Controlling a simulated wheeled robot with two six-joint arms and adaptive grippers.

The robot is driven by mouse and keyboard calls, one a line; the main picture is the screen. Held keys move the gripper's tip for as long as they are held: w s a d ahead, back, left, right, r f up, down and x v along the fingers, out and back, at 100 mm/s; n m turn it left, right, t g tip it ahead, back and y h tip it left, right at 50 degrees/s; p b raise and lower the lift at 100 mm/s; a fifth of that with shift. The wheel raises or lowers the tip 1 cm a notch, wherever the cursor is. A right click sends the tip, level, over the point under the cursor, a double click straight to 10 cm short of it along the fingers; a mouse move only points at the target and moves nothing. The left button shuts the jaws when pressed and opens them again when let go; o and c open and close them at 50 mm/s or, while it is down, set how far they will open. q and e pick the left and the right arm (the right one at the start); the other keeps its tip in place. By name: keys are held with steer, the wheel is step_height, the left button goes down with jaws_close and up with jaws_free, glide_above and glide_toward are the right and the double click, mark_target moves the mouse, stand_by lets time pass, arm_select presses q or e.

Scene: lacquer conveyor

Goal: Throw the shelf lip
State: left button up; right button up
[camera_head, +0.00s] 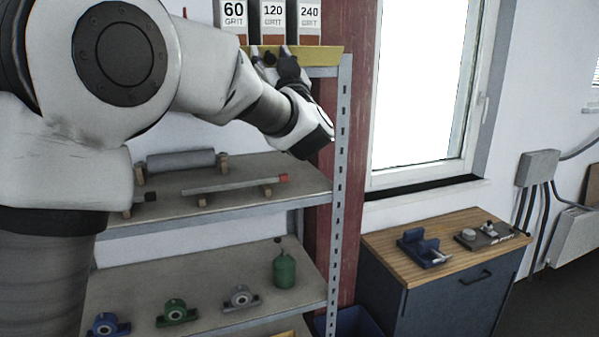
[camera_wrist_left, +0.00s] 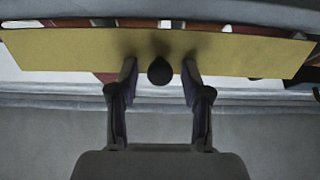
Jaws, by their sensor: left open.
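The shelf lip (camera_head: 322,56) is a yellow board along the front of the top shelf. In the left wrist view the lip (camera_wrist_left: 240,50) spans nearly the whole width, with a dark round knob (camera_wrist_left: 160,71) at its middle. My left gripper (camera_head: 270,54) is up at the lip, its fingers open on either side of the knob. In the wrist view the left gripper (camera_wrist_left: 160,78) shows a gap between each fingertip and the knob. I cannot tell whether the fingertips touch the board. My right gripper is not in view.
Boxes marked 60, 120 and 240 (camera_head: 272,20) stand behind the lip. Lower shelves hold a grey roller (camera_head: 181,161), a bar with a red end (camera_head: 235,184), bearing blocks (camera_head: 240,297) and a green canister (camera_head: 284,270). A wood-topped cabinet (camera_head: 470,262) stands right.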

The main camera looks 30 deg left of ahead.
arm_select(q)
steer(key=r+h+p, duration=0.1)
steer(key=p, duration=0.1)
steer(key=shift+r+p, duration=0.3)
steer(key=shift+p, duration=0.1)
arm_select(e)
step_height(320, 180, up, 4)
arm_select(q)
steer(key=s+d+f+b, duration=0.4)
steer(key=d+f+b, duration=0.1)
steer(key=d+f, duration=0.1)
steer(key=w+f+m+h+b, duration=0.2)
steer(key=f, duration=1)
steer(key=w+f+m+g+h+b, duration=0.1)
steer(key=w+f+m+h+b, duration=0.1)
steer(key=f, duration=1.1)
steer(key=w+a+f+m+h+b, duration=0.1)
steer(key=w+f+m+h+b, duration=0.1)
steer(key=f, duration=1)
steer(key=shift+f+m+h, duration=0.15)
steer(key=shift+m+h, duration=0.65)
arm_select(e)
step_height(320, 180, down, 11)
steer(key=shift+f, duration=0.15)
arm_select(q)
steer(key=shift+w, duration=0.1)
